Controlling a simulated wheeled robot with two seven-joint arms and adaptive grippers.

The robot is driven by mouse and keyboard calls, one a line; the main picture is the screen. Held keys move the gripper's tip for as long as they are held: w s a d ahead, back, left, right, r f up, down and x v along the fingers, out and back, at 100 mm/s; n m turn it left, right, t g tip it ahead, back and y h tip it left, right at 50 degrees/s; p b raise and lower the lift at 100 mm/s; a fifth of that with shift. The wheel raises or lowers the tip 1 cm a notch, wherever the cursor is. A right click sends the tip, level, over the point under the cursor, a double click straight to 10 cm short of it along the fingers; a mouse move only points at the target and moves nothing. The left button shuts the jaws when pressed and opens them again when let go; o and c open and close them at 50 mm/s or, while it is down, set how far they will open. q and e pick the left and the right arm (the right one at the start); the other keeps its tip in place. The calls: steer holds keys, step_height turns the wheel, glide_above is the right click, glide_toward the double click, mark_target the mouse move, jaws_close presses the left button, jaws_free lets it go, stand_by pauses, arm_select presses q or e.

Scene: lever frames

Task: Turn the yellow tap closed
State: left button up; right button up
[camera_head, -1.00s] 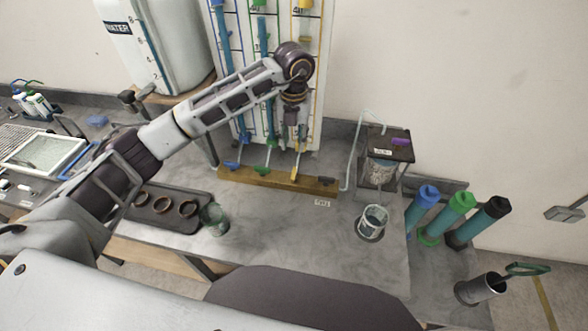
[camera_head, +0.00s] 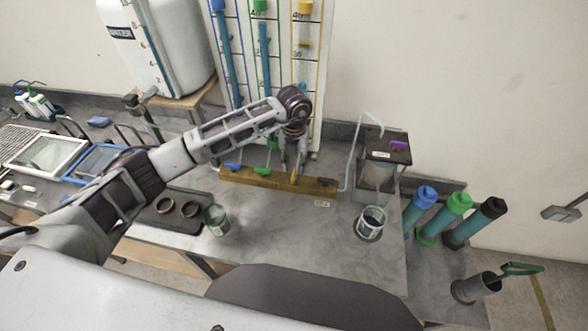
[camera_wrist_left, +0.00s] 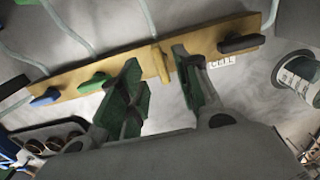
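The yellow tap (camera_head: 294,178) is on a wooden rail (camera_head: 250,177) at the foot of the tube panel. In the left wrist view its handle (camera_wrist_left: 161,62) points across the rail, while the blue, green and black handles lie more along it. My left gripper (camera_head: 293,163) is open and points down at the yellow tap. In the left wrist view its two green-padded fingers (camera_wrist_left: 157,65) stand apart, one on each side of the yellow handle. I cannot tell whether either finger touches it. My right gripper is not in view.
The blue tap (camera_head: 233,168) and green tap (camera_head: 262,170) are left of the yellow one; the black tap (camera_head: 325,182) is right.

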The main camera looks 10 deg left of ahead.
mark_target(294, 172)
arm_select(q)
steer(key=shift+f+p, duration=0.4)
steer(key=shift+f, duration=1.85)
jaws_close()
